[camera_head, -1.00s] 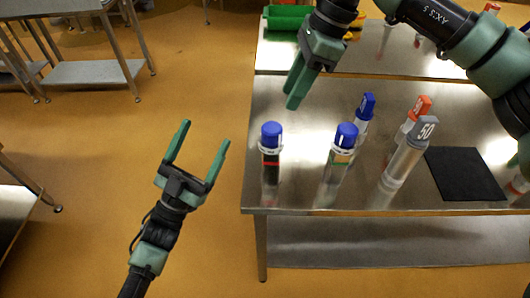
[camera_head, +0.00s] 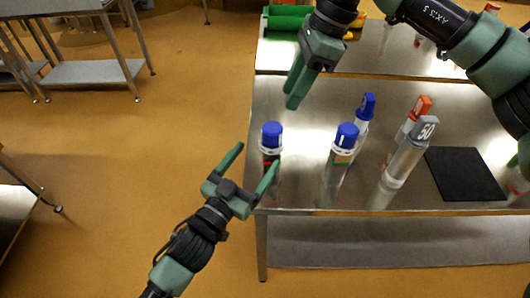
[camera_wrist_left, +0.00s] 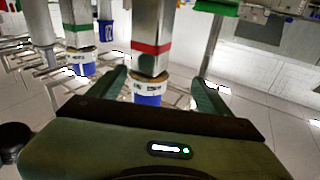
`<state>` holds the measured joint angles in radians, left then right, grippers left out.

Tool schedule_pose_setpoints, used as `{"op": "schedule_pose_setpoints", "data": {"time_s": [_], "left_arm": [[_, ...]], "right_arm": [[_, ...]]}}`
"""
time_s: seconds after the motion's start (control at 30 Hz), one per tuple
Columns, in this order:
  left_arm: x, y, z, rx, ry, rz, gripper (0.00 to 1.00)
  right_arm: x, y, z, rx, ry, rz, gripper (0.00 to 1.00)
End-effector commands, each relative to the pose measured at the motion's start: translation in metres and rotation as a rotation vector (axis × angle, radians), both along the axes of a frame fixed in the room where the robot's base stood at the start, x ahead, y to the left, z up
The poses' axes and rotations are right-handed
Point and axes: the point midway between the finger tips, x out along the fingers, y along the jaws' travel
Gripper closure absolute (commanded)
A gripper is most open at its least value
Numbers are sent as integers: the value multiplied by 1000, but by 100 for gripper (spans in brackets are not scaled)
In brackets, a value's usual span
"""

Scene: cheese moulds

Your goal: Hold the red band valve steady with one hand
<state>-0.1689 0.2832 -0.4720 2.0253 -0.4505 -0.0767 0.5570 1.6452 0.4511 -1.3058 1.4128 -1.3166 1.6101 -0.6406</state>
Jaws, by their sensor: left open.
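The red band valve (camera_head: 271,134) is a clear and metallic cylinder with a blue cap and a red band, upright at the table's left front. In the left wrist view the red band valve (camera_wrist_left: 151,47) appears upside down, between the finger lines. My left gripper (camera_head: 255,160) is open, its fingers pointing at the valve from the front left; one finger overlaps the valve's lower part. In the wrist view my left gripper (camera_wrist_left: 163,90) has a finger on each side of it; contact cannot be told. My right gripper (camera_head: 296,90) hangs behind the valve, fingers overlapping in view.
A green band valve (camera_head: 346,134) with a blue cap stands to the right, with another blue-capped one (camera_head: 367,104), an orange-capped one (camera_head: 421,105) and a grey-capped one (camera_head: 424,130) beyond. A black mat (camera_head: 465,175) lies at right. The steel table (camera_head: 300,200) has bare space between.

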Motion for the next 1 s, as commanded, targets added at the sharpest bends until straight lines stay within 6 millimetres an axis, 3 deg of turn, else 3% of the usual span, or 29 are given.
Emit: {"op": "schedule_pose_setpoints", "data": {"time_s": [0.07, 0.13, 0.43, 0.8, 1.0], "left_arm": [[-1, -12, -5, 7, 70, 57, 21], [0, -19, 2, 3, 101, 102, 21], [8, -28, 24, -9, 122, 159, 21], [58, -46, 24, -10, 121, 159, 21], [74, -52, 24, -10, 121, 159, 21]], "right_arm": [[0, 0, 0, 0, 0, 0, 64], [0, 0, 0, 0, 0, 0, 64], [0, 0, 0, 0, 0, 0, 64], [0, 0, 0, 0, 0, 0, 64], [0, 0, 0, 0, 0, 0, 64]]}}
